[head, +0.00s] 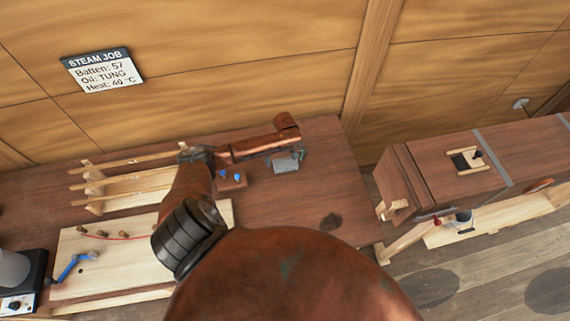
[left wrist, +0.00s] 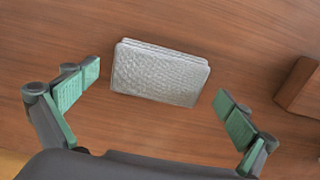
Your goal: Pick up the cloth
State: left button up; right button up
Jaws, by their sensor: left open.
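The cloth (left wrist: 160,74) is a light grey, textured, folded rectangular pad lying flat on the brown wooden bench top. In the head view the cloth (head: 286,165) shows near the bench's back right part, partly hidden under my left gripper. My left gripper (left wrist: 156,88) is open and empty above the cloth. In the left wrist view its green-padded fingers stand on either side of the cloth, apart from it. In the head view my left gripper (head: 287,153) is small and mostly covered by my arm. My right gripper is not in view.
A small wooden block with blue pieces (head: 231,181) stands left of the cloth. Wooden racks with battens (head: 130,185), a pale board with pegs (head: 110,262) and a blue-handled tool (head: 72,268) lie further left.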

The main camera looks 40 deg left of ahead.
pick_arm(q)
jog(key=c, duration=1.2)
jog(key=shift+c, duration=0.2)
jog(key=shift+r, duration=0.1)
jog(key=shift+r, duration=0.2)
notch_tip(320, 180, up, 2)
jog(key=s+d+r+b, duration=0.2)
jog(key=d+r, duration=0.8)
jog(key=d, duration=0.4)
jog(key=shift+r, duration=0.25)
